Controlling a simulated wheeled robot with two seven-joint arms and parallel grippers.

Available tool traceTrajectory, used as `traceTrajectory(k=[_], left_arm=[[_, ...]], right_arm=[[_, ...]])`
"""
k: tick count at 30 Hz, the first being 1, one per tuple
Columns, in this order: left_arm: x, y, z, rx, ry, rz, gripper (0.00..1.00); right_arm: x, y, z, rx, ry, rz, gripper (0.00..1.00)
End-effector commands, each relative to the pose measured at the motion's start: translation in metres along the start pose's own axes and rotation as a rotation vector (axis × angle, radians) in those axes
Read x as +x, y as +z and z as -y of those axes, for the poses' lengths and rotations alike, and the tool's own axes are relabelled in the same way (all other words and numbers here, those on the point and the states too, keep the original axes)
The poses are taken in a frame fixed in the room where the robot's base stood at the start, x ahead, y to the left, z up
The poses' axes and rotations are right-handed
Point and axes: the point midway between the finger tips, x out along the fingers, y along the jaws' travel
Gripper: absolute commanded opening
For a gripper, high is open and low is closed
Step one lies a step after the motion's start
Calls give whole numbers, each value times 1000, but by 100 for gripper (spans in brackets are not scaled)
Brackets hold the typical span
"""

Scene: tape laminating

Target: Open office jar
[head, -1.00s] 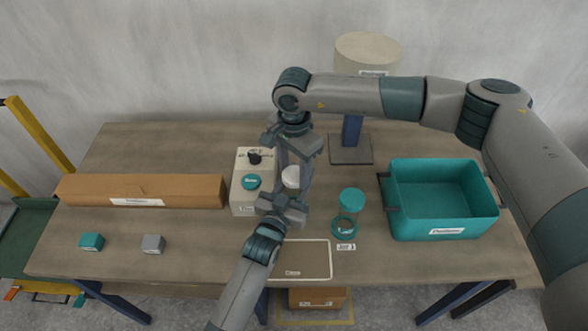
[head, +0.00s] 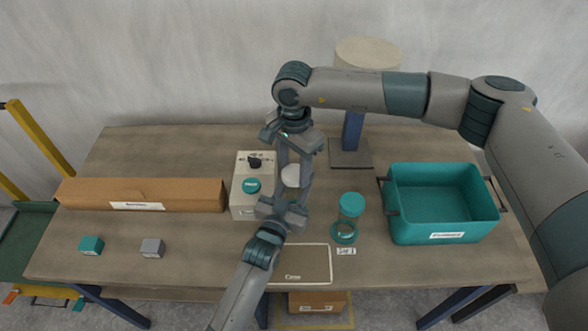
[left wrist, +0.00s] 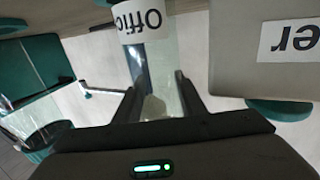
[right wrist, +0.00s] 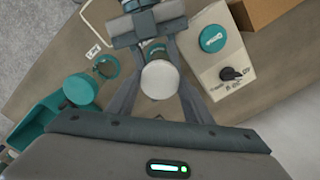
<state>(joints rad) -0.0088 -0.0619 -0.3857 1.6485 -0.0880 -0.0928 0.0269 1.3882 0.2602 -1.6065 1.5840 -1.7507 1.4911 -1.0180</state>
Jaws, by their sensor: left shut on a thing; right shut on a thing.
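The office jar has a white round lid (head: 291,176), which faces up in the right wrist view (right wrist: 160,80). Its clear body (left wrist: 155,70) and a white label reading "Offic" (left wrist: 141,20) show upside down in the left wrist view. My right gripper (head: 293,163) reaches down from above and is shut on the lid, one finger on each side. My left gripper (head: 289,192) comes from the front and is shut on the jar's body below. The fingers hide most of the body in the head view. I cannot tell whether the lid is apart from the body.
A beige box with a teal button and black knob (head: 243,205) stands close on the left. A teal-lidded jar (head: 351,205), a teal ring (head: 344,232) and a teal bin (head: 440,232) are on the right. A long cardboard box (head: 90,194) lies left.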

Motion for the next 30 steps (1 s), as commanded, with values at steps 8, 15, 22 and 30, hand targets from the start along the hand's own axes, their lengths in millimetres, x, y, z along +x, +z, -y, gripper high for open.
traceTrajectory(k=[8, 15, 22, 30], left_arm=[[0, 0, 0, 0, 0, 0, 0], [0, 0, 0, 0, 0, 0, 0], [0, 0, 0, 0, 0, 0, 0], [0, 0, 0, 0, 0, 0, 0]], right_arm=[[0, 0, 0, 0, 0, 0, 19], [-11, 0, 0, 0, -1, 0, 19], [-34, 0, 0, 1, -1, 0, 19], [-40, 0, 0, 1, 0, 0, 19]])
